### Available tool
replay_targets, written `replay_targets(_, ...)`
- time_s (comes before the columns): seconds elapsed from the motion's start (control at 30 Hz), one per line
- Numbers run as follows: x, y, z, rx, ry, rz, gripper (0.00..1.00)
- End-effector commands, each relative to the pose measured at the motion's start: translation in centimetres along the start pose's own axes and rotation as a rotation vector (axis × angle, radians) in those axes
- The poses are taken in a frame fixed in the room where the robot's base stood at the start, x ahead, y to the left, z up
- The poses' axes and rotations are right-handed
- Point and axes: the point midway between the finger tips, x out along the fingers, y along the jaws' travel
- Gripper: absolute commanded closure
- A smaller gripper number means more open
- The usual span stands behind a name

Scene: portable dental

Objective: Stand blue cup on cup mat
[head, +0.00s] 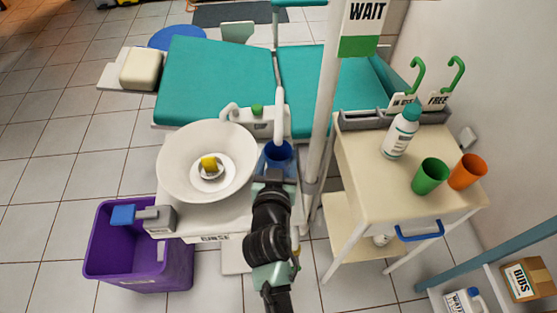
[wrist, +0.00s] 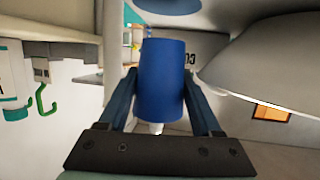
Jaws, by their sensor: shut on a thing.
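The blue cup (head: 278,153) is in my gripper (head: 275,172), to the right of the white basin in the head view. It is below the white spout arm. In the wrist view the blue cup (wrist: 162,80) fills the space between the two dark fingers of my gripper (wrist: 161,98), which are shut on its sides. I cannot make out the cup mat; the cup and my gripper cover the surface beneath them. I cannot tell whether the cup's base touches anything.
The white basin (head: 180,165) with a yellow piece in it stands close on the left, and a white pole (head: 322,110) close on the right. A cart (head: 365,160) holds a green cup (head: 430,176), an orange cup (head: 467,172) and a bottle (head: 401,132). A purple bin (head: 140,262) stands lower left.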

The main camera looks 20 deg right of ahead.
Motion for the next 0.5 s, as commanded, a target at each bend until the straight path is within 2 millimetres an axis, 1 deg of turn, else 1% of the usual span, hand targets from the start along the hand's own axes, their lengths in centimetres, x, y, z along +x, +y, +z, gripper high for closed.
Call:
replay_targets(0.13,1.1,0.0,-0.5,0.001,0.001,0.000,0.94)
replay_targets(0.2,1.6,0.0,1.1,-0.001,-0.003,0.000,0.94)
replay_targets(0.3,2.0,0.0,2.5,-0.001,-0.002,-0.001,0.94)
replay_targets(0.4,2.1,0.0,3.1,-0.001,0.000,0.000,0.94)
replay_targets(0.5,2.1,0.0,3.0,0.000,0.001,-0.001,0.94)
